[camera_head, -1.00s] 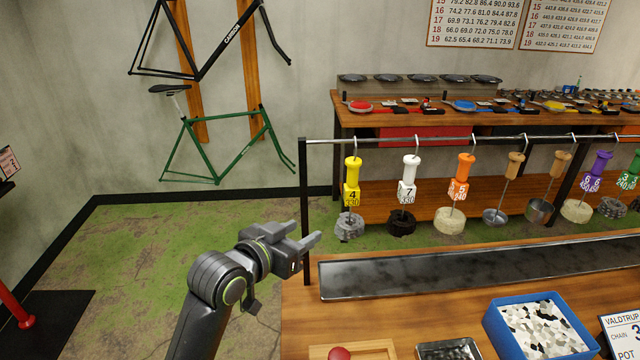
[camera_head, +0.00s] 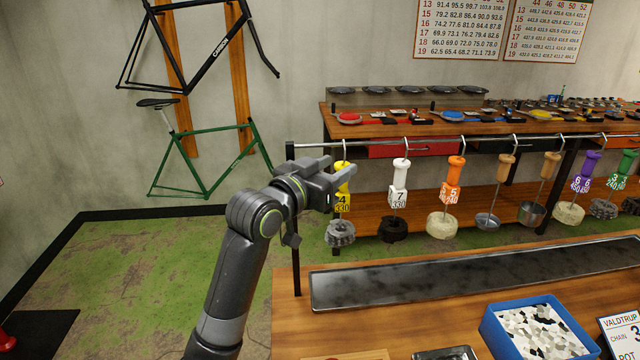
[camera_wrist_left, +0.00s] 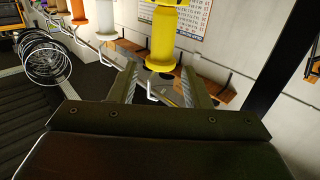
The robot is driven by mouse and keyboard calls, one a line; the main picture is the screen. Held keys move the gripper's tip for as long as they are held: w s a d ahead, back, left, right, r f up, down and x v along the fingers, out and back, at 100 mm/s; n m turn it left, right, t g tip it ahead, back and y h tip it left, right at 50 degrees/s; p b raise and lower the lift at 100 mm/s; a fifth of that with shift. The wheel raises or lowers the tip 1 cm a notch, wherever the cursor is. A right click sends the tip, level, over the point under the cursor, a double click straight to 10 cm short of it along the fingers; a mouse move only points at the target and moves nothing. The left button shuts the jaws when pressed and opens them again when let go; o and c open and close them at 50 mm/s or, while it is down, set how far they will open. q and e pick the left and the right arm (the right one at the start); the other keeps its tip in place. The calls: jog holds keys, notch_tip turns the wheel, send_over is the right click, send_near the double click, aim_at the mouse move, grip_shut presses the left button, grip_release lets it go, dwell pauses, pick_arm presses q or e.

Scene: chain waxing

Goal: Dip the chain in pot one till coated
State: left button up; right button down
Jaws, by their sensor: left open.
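My left gripper (camera_head: 338,176) is open in front of the yellow handle (camera_head: 346,184) tagged 4, which hangs on the rail with a grey chain bundle (camera_head: 340,234) below it. In the left wrist view the yellow handle (camera_wrist_left: 162,40) stands just beyond the open, empty fingers (camera_wrist_left: 161,82); touching cannot be told. A white handle (camera_head: 400,174) tagged 7 carries a black chain (camera_head: 393,228). An orange handle (camera_head: 455,170) carries a pale chain (camera_head: 442,225). A green handle (camera_head: 628,162) tagged 3 hangs far right. I cannot make out pot one. My right gripper is not in view.
A long dark tray (camera_head: 420,278) lies under the hanging rail (camera_head: 375,148). A blue bin (camera_head: 485,325) of white and dark pieces and a sign (camera_head: 620,335) reading chain 3 stand at the front right. Ladles (camera_head: 487,222) hang mid-rail.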

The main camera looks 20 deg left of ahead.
aim_at(342, 191)
pick_arm(q)
jog(key=w+f+b, duration=0.1)
jog(key=w+d, duration=0.1)
jog(key=w, duration=0.1)
jog(key=shift+d+f+b, duration=0.15)
jog(key=shift+f+b, duration=0.55)
jog(key=shift+f, duration=0.4)
grip_shut()
dwell(0.8)
